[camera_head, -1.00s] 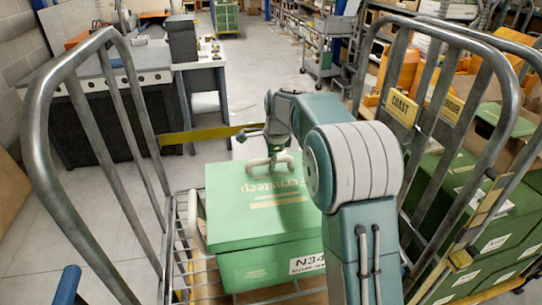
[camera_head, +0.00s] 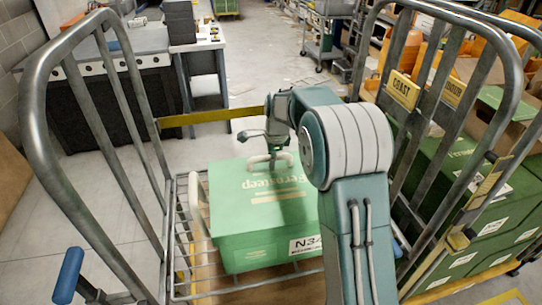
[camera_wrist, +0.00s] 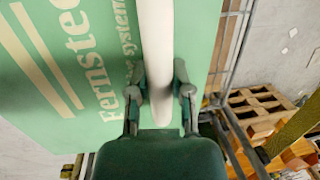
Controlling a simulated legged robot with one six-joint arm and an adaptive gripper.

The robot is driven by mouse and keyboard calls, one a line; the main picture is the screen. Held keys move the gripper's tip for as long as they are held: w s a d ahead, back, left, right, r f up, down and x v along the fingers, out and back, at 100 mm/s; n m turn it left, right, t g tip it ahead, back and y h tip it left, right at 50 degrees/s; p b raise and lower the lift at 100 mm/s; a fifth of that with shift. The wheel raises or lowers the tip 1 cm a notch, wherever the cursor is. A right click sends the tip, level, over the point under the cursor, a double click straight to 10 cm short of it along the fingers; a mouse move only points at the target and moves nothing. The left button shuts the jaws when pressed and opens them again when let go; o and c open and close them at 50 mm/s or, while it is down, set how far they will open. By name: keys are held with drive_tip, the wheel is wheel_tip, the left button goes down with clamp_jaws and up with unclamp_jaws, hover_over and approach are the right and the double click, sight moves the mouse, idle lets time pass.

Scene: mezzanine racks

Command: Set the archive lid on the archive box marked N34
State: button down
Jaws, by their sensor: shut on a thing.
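Lid and box look lined up, but I cannot tell whether the lid is fully seated. My gripper (camera_head: 268,150) is at the lid's far part, partly hidden by my arm. In the wrist view my gripper (camera_wrist: 160,80) is shut on the lid's white handle (camera_wrist: 155,40), one finger on each side. The lid surface (camera_wrist: 80,80) fills the left of that view. My arm hides the box's right side.
The box stands on a wire-based trolley between metal side frames (camera_head: 45,140) and (camera_head: 510,100). A yellow bar (camera_head: 210,117) crosses behind. More green boxes (camera_head: 460,215) stand at the right. A white curved bar (camera_head: 194,200) stands left of the lid. A workbench (camera_head: 125,70) is at the back left.

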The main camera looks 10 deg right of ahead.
drive_tip(key=shift+c, duration=2.3)
unclamp_jaws()
wheel_tip(320, 180, up, 12)
drive_tip(key=s+d, duration=0.1)
drive_tip(key=shift+s+f, duration=0.15)
drive_tip(key=shift+s, duration=0.05)
